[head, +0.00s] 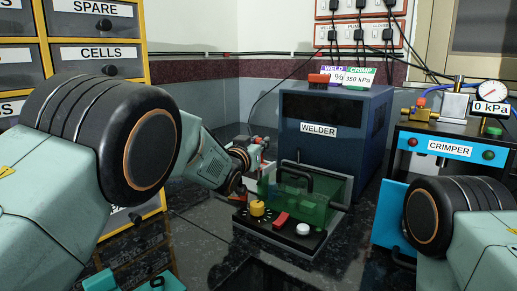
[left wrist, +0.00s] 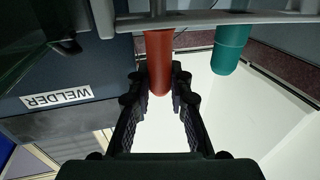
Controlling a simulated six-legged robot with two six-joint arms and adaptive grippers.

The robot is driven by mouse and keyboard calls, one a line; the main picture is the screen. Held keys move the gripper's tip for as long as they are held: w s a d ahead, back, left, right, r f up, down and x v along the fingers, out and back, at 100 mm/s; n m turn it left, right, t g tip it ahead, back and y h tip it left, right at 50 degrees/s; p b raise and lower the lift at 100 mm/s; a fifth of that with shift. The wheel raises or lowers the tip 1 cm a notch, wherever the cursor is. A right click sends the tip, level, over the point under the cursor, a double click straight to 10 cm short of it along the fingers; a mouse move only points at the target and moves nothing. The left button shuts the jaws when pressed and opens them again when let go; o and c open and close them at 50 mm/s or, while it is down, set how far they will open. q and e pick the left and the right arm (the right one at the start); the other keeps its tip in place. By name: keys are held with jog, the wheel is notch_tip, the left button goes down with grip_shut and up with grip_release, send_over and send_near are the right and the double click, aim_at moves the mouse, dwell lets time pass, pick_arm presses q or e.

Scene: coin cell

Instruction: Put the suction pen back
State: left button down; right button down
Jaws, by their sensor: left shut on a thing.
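My left gripper (head: 258,165) is near the front of the welder, just left of a green see-through guard. In the left wrist view, its two black fingers (left wrist: 160,88) close in on both sides of a red round-ended cylinder (left wrist: 159,60). I cannot tell for sure that this is the suction pen. A grey bar (left wrist: 205,18) crosses in front of the cylinder's upper end. A teal round-ended cylinder (left wrist: 231,52) is to its right, apart from the fingers. In the head view the held thing is too small to make out. My right gripper is out of view.
The blue welder (head: 335,125) stands behind the green guard (head: 312,188). A black panel in front carries a yellow knob (head: 257,208), a red switch (head: 281,219) and a white button (head: 303,229). The crimper (head: 450,147) is at the right, the drawer cabinet (head: 98,52) at the left.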

pick_arm(q)
jog(key=shift+s+r, duration=0.1)
jog(key=shift+r, duration=0.05)
jog(key=c, duration=1.3)
grip_release()
jog(key=shift+f, duration=0.25)
jog(key=shift+c, duration=0.2)
jog(key=shift+o, duration=0.6)
jog(key=shift+r, duration=0.1)
